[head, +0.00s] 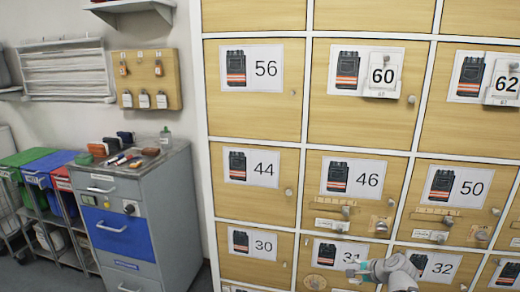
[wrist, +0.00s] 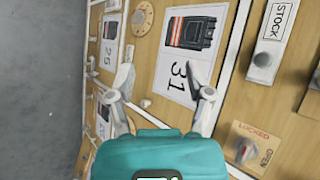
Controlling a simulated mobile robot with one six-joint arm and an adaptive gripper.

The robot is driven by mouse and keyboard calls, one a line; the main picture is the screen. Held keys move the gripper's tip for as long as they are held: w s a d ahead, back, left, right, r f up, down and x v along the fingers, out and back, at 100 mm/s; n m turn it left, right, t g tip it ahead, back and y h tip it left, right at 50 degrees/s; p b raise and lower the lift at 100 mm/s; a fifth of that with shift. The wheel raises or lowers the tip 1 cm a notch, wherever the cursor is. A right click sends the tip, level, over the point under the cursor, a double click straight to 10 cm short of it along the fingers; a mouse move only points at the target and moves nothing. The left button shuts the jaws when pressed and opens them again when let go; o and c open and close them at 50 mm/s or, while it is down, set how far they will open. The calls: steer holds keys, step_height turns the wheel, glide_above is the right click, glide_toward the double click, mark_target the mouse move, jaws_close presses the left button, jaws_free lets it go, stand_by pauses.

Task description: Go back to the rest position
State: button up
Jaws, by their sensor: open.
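My gripper (head: 354,269) is at the bottom of the head view, in front of the locker door numbered 31 (head: 348,250). In the wrist view my gripper (wrist: 166,88) has its two fingers spread apart with nothing between them. The door's label with a dark garment picture and the number 31 (wrist: 188,52) lies beyond the fingers. I cannot tell whether a fingertip touches the door. My arm partly hides the door in the head view.
Pale wood lockers (head: 256,100) with knobs fill the middle and right. A grey cabinet with a blue drawer (head: 117,230) stands left, small items on top. Green (head: 24,157) and blue (head: 48,166) bins are further left. A key board (head: 146,80) hangs on the wall.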

steer(key=s+a+f+n+g+h, duration=0.55)
steer(key=s+a+n+g, duration=0.5)
steer(key=n, duration=0.55)
step_height(320, 180, up, 24)
steer(key=a+t+p, duration=0.2)
steer(key=p, duration=2.2)
steer(key=shift+a+f+m, duration=0.15)
steer(key=shift+f+m, duration=0.05)
steer(key=shift+m, duration=0.1)
steer(key=shift+y, duration=0.25)
stand_by(0.4)
